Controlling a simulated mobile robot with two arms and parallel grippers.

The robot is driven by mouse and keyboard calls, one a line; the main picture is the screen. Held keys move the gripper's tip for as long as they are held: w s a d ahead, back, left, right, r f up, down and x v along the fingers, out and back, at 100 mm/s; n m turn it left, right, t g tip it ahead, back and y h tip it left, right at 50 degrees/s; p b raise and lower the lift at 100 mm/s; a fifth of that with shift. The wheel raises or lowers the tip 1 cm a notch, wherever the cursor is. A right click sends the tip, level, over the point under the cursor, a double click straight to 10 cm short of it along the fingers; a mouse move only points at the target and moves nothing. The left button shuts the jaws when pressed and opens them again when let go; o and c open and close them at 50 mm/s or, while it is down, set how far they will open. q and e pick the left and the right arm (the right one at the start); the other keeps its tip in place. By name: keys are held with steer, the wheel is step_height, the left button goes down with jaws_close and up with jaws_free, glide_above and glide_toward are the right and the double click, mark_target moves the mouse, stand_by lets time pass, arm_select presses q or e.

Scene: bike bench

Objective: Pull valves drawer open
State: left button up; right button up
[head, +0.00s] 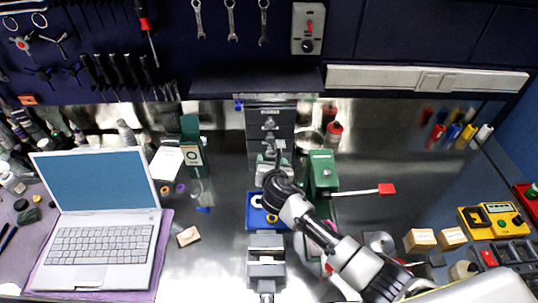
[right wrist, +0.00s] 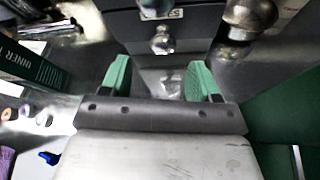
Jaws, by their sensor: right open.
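The small dark grey drawer cabinet (head: 270,118) stands at the back middle of the bench, its drawers stacked with round metal knobs. In the right wrist view a drawer front (right wrist: 196,22) has a label ending in "ES"; the rest is hidden. Its round knob (right wrist: 162,42) lies ahead of my right gripper (right wrist: 160,78), roughly centred between the green-padded fingertips. The fingers are open and empty, and the knob looks to be just beyond them. In the head view my right gripper (head: 271,160) is in front of the cabinet's lower part. My left gripper is not in view.
A green stand (head: 320,175) with a red-handled lever is close to the right of my arm. A blue tray (head: 252,216) and a grey vise (head: 266,262) are below the gripper. A laptop (head: 98,215) is at left. A green box (head: 192,145) stands left of the cabinet.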

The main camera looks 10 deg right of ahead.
mark_target(270, 155)
steer(key=x, duration=0.4)
steer(key=shift+d, duration=0.25)
steer(key=shift+w+a+f, duration=0.1)
steer(key=shift+w, duration=0.2)
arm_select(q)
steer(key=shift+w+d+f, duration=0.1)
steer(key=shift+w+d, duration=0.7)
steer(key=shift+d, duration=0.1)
arm_select(e)
steer(key=shift+w, duration=0.1)
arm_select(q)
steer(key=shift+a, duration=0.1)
arm_select(e)
steer(key=shift+w+f, duration=0.1)
steer(key=shift+f, duration=0.05)
